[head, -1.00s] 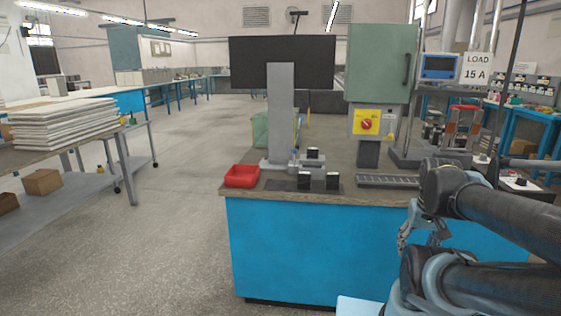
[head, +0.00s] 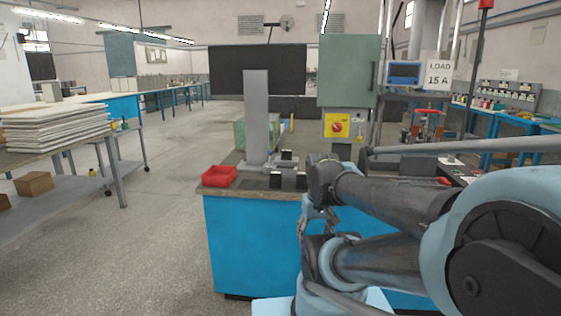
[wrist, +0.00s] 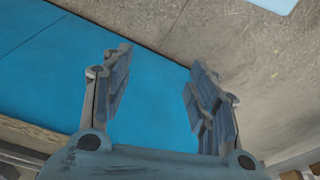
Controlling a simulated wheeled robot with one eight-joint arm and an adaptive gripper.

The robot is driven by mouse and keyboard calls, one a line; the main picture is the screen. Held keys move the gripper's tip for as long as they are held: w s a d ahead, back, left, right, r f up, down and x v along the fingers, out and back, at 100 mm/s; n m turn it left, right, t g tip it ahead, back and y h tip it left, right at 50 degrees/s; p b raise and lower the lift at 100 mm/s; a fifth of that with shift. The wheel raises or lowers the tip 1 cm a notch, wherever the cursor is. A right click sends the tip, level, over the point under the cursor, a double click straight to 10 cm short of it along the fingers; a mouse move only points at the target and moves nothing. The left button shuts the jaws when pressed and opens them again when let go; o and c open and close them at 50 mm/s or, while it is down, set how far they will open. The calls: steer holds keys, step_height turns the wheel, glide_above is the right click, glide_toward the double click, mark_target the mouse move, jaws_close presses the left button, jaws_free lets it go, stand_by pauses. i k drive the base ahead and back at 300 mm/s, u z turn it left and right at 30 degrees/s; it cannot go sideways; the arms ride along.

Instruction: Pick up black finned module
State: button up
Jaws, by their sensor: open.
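Several small dark blocks stand on the workbench near the foot of a grey column in the head view. One dark block (head: 275,180) is at the front, and another dark block (head: 287,156) stands farther back. They are too small to show fins, so I cannot tell which is the black finned module. My gripper (head: 304,222) hangs in front of the blue bench side, below the bench top and apart from the blocks. In the wrist view my gripper (wrist: 160,68) is open and empty, with blue panel and grey floor beyond it.
A red bin (head: 219,176) sits at the bench's left corner. The grey column (head: 257,115) and a green cabinet (head: 347,72) with a yellow switch panel (head: 344,125) rise behind the blocks. Open floor lies to the left, beside a table with stacked boards (head: 60,126).

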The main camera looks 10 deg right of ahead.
mark_target(286, 154)
steer(key=z, duration=0.35)
steer(key=i, duration=0.8)
steer(key=z, duration=0.55)
